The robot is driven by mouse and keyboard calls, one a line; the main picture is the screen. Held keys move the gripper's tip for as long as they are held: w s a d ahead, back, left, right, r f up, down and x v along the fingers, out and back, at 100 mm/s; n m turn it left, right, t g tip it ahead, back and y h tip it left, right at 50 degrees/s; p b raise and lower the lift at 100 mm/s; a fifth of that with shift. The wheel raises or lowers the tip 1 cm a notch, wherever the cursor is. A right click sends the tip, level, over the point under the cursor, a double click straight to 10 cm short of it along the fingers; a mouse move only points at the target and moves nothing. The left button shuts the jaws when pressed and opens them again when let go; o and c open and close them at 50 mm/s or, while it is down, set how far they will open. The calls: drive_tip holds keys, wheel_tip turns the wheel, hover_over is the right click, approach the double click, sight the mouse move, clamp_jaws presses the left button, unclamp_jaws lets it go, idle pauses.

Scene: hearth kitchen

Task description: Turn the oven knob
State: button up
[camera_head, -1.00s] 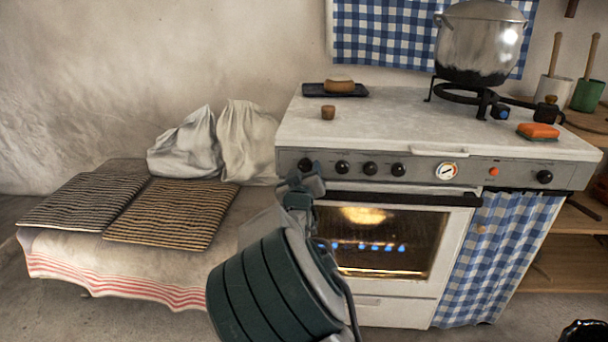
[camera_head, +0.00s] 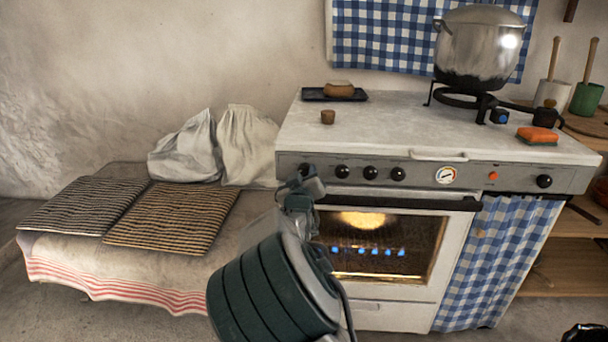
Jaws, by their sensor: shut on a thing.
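The stove (camera_head: 390,290) has a grey front panel (camera_head: 411,176) with a row of black knobs. My gripper (camera_head: 304,178) is at the left end of this panel, shut on the leftmost oven knob (camera_head: 305,170). The gripper and its wrist hide most of that knob, so its pointing direction cannot be read. Two knobs close together (camera_head: 370,173) and a dark knob (camera_head: 341,171) beside them are free. A round dial (camera_head: 445,175) sits further right. The oven window (camera_head: 385,245) shows a warm light and blue flames.
A metal pot (camera_head: 478,50) stands on a burner at the back right of the stove top. A cloth-covered bench (camera_head: 120,268) stands left of the stove.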

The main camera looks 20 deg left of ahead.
drive_tip(key=n+p, duration=0.1)
drive_tip(key=p, duration=0.1)
drive_tip(key=n+p, duration=0.2)
drive_tip(key=shift+r+n, duration=0.2)
drive_tip(key=shift+n, duration=0.1)
drive_tip(key=n+p, duration=0.2)
drive_tip(key=shift+n, duration=0.4)
drive_tip(key=n+p, duration=0.1)
drive_tip(key=n, duration=0.2)
drive_tip(key=shift+f+n+p, duration=0.15)
drive_tip(key=shift+n+p, duration=0.15)
drive_tip(key=shift+p, duration=0.1)
drive_tip(key=shift+n+p, duration=0.4)
drive_tip(key=shift+n, duration=1.2)
drive_tip(key=shift+f, duration=0.1)
drive_tip(key=o, duration=1)
drive_tip(key=shift+s, duration=0.1)
